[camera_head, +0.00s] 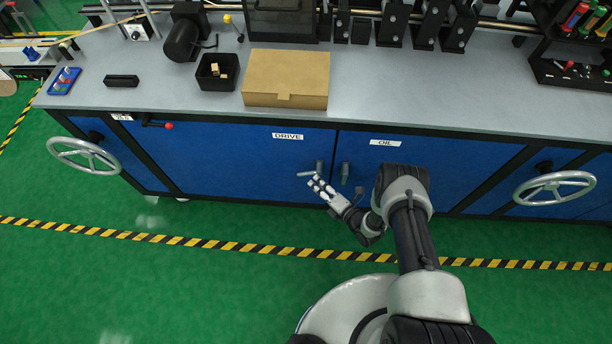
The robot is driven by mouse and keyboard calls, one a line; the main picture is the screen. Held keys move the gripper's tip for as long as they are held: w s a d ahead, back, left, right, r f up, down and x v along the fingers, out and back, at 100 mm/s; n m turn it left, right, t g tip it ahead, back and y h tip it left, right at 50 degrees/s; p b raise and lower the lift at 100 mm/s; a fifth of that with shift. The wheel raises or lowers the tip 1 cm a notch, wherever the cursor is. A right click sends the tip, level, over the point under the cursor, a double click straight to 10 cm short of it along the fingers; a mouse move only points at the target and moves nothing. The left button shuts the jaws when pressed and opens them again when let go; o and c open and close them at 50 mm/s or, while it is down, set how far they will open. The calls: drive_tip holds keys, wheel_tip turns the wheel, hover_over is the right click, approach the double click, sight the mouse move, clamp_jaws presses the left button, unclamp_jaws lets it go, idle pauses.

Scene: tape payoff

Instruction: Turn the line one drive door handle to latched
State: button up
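The drive door (220,158) is a blue cabinet panel with a white DRIVE label (288,136) near its top right. Its grey handle (307,173) is at the door's right edge, with the lever pointing left, close to horizontal. My gripper (315,182) is just below and in front of the handle, its fingertips pointing up and left toward it. Whether they touch the handle cannot be told. The fingers are too small in view to tell how far apart they are. The door looks flush with the cabinet front.
Handwheels stick out at the left (85,155) and right (553,188). A red-knobbed lever (167,126) is at upper left. The green floor (200,285) in front is clear.

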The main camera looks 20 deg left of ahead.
sight(307, 175)
drive_tip(key=b+x, duration=0.2)
drive_tip(key=x, duration=0.6)
drive_tip(key=shift+w+a+b, duration=0.1)
drive_tip(key=shift+b, duration=0.25)
drive_tip(key=shift+r, duration=0.1)
clamp_jaws()
